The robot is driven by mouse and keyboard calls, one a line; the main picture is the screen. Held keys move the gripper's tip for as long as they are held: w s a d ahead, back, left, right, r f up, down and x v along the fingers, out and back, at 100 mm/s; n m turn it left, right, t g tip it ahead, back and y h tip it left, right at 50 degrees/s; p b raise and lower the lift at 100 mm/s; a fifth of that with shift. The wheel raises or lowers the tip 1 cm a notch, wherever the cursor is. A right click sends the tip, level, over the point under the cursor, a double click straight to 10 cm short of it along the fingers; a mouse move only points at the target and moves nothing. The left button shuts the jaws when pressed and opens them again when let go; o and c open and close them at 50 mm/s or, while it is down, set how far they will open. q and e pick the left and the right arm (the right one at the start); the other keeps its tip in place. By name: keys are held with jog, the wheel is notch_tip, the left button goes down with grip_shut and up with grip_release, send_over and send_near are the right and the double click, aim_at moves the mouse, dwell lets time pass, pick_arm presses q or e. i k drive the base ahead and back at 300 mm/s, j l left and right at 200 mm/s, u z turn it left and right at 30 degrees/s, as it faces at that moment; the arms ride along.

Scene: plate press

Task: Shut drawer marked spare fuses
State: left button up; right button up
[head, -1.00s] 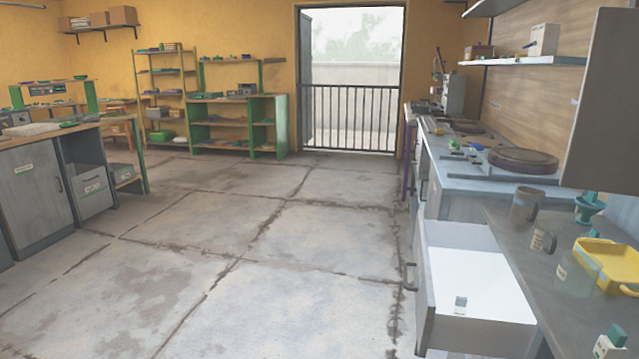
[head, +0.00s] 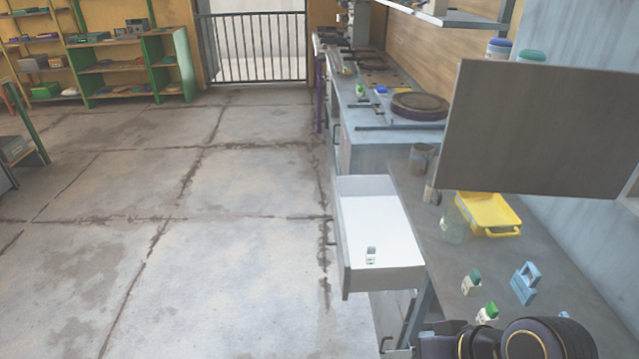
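One drawer (head: 408,279) stands pulled out from under the grey worktop at the centre right, its front and dark handle (head: 329,232) facing left. Its inside is white, and one small grey-and-white item (head: 371,255) stands in it. No label on it can be read from here, so I cannot tell whether it is the one marked spare fuses. Part of my arm shows at the bottom right edge, over the worktop. Neither gripper's fingertips are in view.
The worktop (head: 480,254) holds a yellow tray (head: 490,227), a clear jar (head: 453,226), small green-topped bottles and a blue item (head: 525,282). Another handle (head: 386,345) shows below the drawer. The floor left of it is clear.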

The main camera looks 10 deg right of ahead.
aim_at(367, 210)
jog(key=i+j+z, duration=0.15)
jog(key=z, duration=0.25)
jog(key=j+z, duration=0.45)
jog(key=i+j, duration=0.15)
jog(key=i, duration=0.4)
jog(key=i+j+z, duration=0.1)
jog(key=i, duration=0.5)
jog(key=j, duration=0.1)
